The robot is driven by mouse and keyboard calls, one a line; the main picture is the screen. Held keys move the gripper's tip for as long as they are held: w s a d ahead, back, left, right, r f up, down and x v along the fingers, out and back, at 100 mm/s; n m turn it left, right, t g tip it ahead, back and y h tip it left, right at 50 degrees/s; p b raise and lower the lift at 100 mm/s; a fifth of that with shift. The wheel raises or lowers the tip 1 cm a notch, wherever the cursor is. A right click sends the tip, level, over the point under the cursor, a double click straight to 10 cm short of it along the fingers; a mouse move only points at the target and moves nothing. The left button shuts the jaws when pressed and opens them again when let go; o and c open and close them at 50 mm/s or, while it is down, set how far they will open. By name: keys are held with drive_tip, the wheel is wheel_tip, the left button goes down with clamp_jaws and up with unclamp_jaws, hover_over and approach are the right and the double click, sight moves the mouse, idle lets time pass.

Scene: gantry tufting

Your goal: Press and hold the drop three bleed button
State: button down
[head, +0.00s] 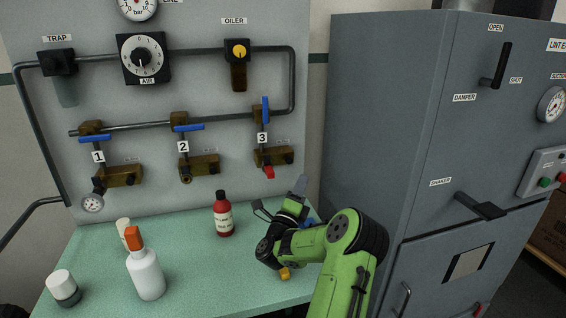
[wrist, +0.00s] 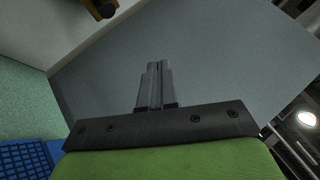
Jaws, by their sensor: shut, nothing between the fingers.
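Drop three is marked by a "3" tag (head: 262,138) on the wall panel, with a brass block (head: 272,157) below it. A red piece (head: 268,172) hangs under the block, and a dark round end sits at its right. I cannot tell which part is the bleed button; the small label there is unreadable. The blue handle (head: 265,108) of drop three stands upright. In the wrist view the closed fingers (wrist: 155,72) point toward a grey surface, with a brass and dark fitting (wrist: 100,8) at the top edge.
A grey cabinet (head: 380,110) stands close on the right.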

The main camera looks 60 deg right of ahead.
sight(289, 161)
drive_tip(key=w+d+p, duration=0.1)
drive_tip(key=w+d, duration=0.5)
drive_tip(key=shift+d, duration=0.15)
drive_tip(key=shift+w, duration=0.15)
idle(2.0)
drive_tip(key=shift+w+d, duration=0.25)
drive_tip(key=shift+w+d, duration=0.4)
idle(2.0)
drive_tip(key=shift+s+a, duration=0.1)
idle(1.9)
drive_tip(key=shift+s+a, duration=0.55)
drive_tip(key=shift+s, duration=0.05)
